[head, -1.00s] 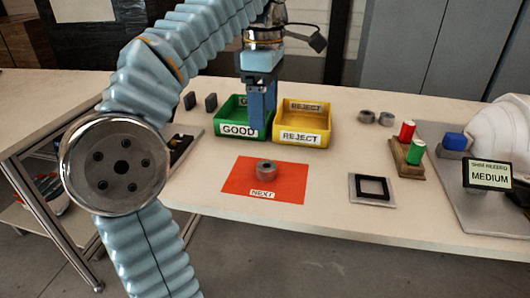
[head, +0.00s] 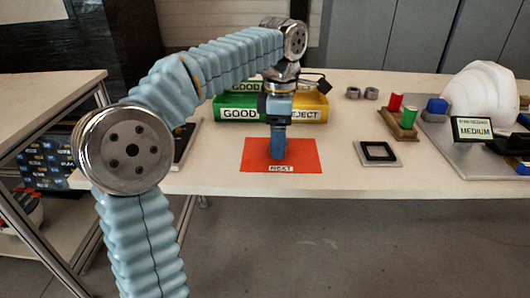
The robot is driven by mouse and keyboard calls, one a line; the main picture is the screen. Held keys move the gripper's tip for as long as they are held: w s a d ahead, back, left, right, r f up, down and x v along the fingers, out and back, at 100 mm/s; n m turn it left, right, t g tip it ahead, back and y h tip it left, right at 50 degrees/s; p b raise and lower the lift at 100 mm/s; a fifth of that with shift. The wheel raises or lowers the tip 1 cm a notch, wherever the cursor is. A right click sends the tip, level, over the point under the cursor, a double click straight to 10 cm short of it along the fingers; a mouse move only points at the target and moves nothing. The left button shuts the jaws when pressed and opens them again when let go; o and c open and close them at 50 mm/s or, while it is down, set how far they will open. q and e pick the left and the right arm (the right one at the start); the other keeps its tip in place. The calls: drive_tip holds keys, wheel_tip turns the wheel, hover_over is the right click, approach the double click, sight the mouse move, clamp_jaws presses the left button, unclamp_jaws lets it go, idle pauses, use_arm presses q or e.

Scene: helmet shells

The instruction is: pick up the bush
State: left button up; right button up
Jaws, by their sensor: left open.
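The red mat (head: 305,158) labelled NEXT lies near the table's front edge. The grey ring-shaped bush that sits on it is hidden behind my left gripper's fingers, or nearly so. My left gripper (head: 278,153) points straight down over the middle of the mat, with its blue fingers low at the bush's spot. It is open; whether the fingers touch the bush cannot be told. My right gripper is not in view.
Behind the gripper stand a green GOOD bin (head: 238,114) and a yellow REJECT bin (head: 318,107). Two grey rings (head: 371,93) lie further right. A black square frame (head: 378,151) on a plate, a wooden block with red and green pegs (head: 397,124) and a white helmet shell (head: 483,95) stand right.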

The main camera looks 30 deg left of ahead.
use_arm(q)
drive_tip(key=shift+d+f, duration=0.15)
drive_tip(key=shift+f, duration=0.25)
drive_tip(key=shift+r, duration=0.15)
drive_tip(key=c, duration=1)
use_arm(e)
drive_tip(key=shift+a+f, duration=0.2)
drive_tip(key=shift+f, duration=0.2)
use_arm(q)
drive_tip(key=shift+o, duration=0.2)
